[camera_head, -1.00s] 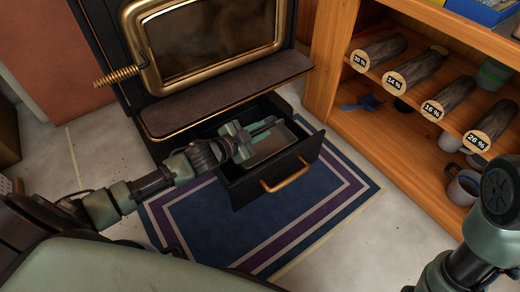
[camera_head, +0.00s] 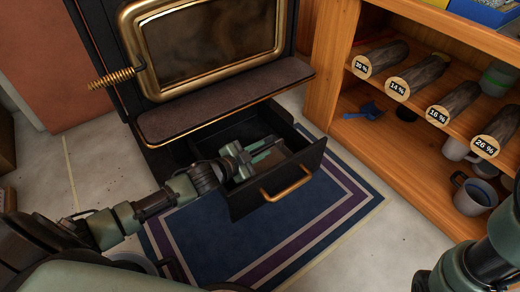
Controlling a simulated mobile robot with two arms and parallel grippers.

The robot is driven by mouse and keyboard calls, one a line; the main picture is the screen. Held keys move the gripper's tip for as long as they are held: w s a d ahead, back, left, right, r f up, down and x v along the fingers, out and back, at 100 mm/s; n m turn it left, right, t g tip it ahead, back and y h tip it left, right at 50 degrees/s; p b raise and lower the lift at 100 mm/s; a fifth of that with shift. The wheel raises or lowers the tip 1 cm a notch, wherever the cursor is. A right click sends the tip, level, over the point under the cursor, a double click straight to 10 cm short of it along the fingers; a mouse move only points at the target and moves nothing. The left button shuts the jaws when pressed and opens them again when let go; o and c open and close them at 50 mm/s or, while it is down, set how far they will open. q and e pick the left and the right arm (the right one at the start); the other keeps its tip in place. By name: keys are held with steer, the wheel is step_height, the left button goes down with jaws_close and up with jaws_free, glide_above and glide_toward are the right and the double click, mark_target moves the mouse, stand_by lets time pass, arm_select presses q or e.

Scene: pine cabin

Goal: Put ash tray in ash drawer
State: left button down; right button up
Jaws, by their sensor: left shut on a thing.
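The ash drawer (camera_head: 242,200) is pulled out below the stove, with its brass handle facing the front. My left gripper (camera_head: 260,152) reaches into the drawer from the left and is shut on the ash tray (camera_head: 268,163). The tray is a grey shape inside the drawer walls, partly hidden by the gripper fingers and the drawer front. I cannot tell whether its underside touches the drawer floor. My right arm shows at the lower right edge, but its gripper is out of view.
The black stove with its brass-framed glass door (camera_head: 205,45) and a ledge (camera_head: 225,100) stands above the drawer. A striped rug (camera_head: 290,235) lies in front. A wooden shelf (camera_head: 400,150) at right holds several labelled logs, mugs (camera_head: 475,197) and a blue item (camera_head: 365,110).

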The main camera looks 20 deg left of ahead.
arm_select(q)
steer(key=shift+f, duration=0.2)
steer(key=c, duration=1.3)
jaws_free()
steer(key=shift+f, duration=0.1)
steer(key=shift+o, duration=0.2)
